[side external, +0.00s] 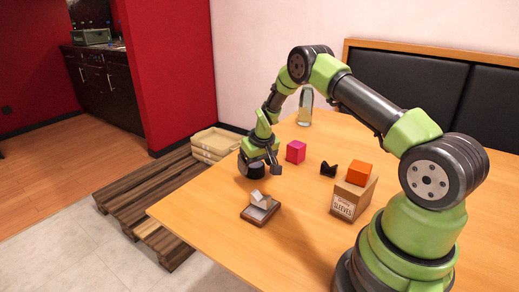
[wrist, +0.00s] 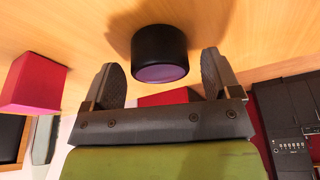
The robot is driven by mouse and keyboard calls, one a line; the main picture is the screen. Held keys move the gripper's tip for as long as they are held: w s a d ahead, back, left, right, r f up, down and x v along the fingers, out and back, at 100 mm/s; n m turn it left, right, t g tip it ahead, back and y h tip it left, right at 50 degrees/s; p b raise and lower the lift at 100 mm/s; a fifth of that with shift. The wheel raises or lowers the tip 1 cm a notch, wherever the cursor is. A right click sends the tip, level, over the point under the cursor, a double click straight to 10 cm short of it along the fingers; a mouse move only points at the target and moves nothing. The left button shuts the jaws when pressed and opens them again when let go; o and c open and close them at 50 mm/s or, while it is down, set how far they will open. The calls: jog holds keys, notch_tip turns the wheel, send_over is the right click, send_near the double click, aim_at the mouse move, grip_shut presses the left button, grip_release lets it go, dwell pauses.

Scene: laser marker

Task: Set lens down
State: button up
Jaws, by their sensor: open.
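The lens is a short black cylinder with a purple glass face. In the wrist view the lens (wrist: 160,52) is at the tips of my two fingers, with a visible gap on each side. In the side view the lens (side external: 250,167) is at the table's far left edge, low under my gripper (side external: 261,168), and appears to rest on the wood. My gripper is open and it also shows in the wrist view (wrist: 159,60). The underside of the lens is hidden.
A pink block (side external: 295,152) stands right of my gripper. A metal piece on a brown base (side external: 260,208) is in front. A black notched block (side external: 328,169), a sleeves box (side external: 350,199) with an orange block (side external: 359,173), and a bottle (side external: 305,107) stand farther right or behind.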

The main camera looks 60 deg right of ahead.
jog(key=s+a+r+t, duration=0.1)
jog(key=s+a+r, duration=0.25)
jog(key=r, duration=0.45)
jog(key=s+a+r, duration=0.3)
jog(key=a+r, duration=0.1)
jog(key=r, duration=0.5)
jog(key=s+a+r+t, duration=0.1)
jog(key=s+a+r, duration=0.25)
jog(key=r, duration=0.45)
jog(key=s+a+r+t+y, duration=0.1)
jog(key=s+a+r, duration=0.1)
jog(key=s+a, duration=0.3)
jog(key=s+a+r+t+y, duration=0.1)
jog(key=s+a, duration=0.4)
jog(key=s, duration=0.5)
jog(key=shift+s+r+n+y, duration=0.2)
jog(key=shift+r+n+y, duration=0.1)
jog(key=shift+r+y, duration=0.35)
